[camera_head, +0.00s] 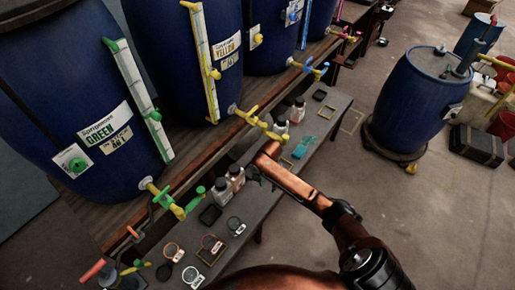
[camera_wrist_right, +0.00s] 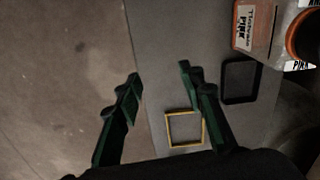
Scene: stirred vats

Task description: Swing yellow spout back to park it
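The yellow spout (camera_head: 262,124) comes off the front of the vat labelled yellow (camera_head: 215,50) and reaches out over the bench, pointing down and right in the head view. My copper right arm crosses the bench just below the spout's outer end. My left gripper is not in view.
A grey bench (camera_head: 340,103) runs below the vats, carrying bottles, rings and frames. The wrist view shows a pink-labelled bottle (camera_wrist_right: 257,28), a black tray (camera_wrist_right: 241,82) and a yellow frame (camera_wrist_right: 185,129). The green vat's spout (camera_head: 170,203) is nearer.

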